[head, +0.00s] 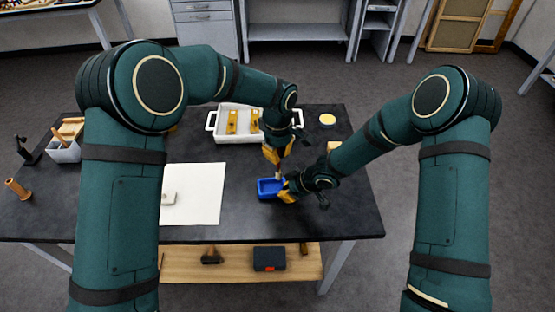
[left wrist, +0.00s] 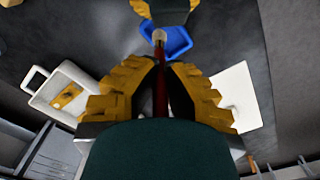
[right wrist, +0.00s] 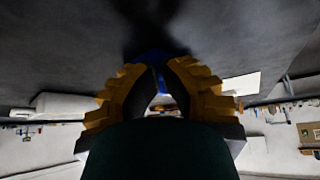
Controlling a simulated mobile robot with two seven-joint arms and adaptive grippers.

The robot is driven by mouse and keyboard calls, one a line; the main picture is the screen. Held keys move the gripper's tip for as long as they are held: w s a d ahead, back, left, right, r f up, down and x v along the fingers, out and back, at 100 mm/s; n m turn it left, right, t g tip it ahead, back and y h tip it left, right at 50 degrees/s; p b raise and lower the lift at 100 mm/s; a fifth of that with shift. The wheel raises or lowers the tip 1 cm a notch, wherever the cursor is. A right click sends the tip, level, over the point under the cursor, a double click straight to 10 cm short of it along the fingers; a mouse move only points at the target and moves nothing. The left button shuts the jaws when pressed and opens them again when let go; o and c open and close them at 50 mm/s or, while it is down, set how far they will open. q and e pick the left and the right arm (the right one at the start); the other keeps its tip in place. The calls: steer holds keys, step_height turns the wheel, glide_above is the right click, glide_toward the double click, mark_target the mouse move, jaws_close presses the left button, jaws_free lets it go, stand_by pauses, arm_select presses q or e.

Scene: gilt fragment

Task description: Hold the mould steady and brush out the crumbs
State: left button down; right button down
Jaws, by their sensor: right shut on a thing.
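The blue mould (head: 265,184) is a small open tray on the dark table, right of the white sheet. My right gripper (head: 287,191) is shut on the mould's right side; in the right wrist view the mould (right wrist: 152,57) shows at the fingertips. My left gripper (head: 277,152) is above the mould, shut on a brush (head: 278,170) with a dark red handle and pale tip. In the left wrist view the brush (left wrist: 160,75) points at the blue mould (left wrist: 179,40). Whether the bristles touch it, I cannot tell. I cannot make out crumbs.
A white tray (head: 221,134) with yellow items stands behind. A holder (head: 64,152) stands at the far left.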

steer(key=shift+f, duration=0.1)
arm_select(q)
step_height(320, 180, up, 3)
steer(key=shift+f, duration=0.1)
arm_select(e)
steer(key=shift+s, duration=0.1)
stand_by(0.5)
steer(key=shift+r, duration=3.1)
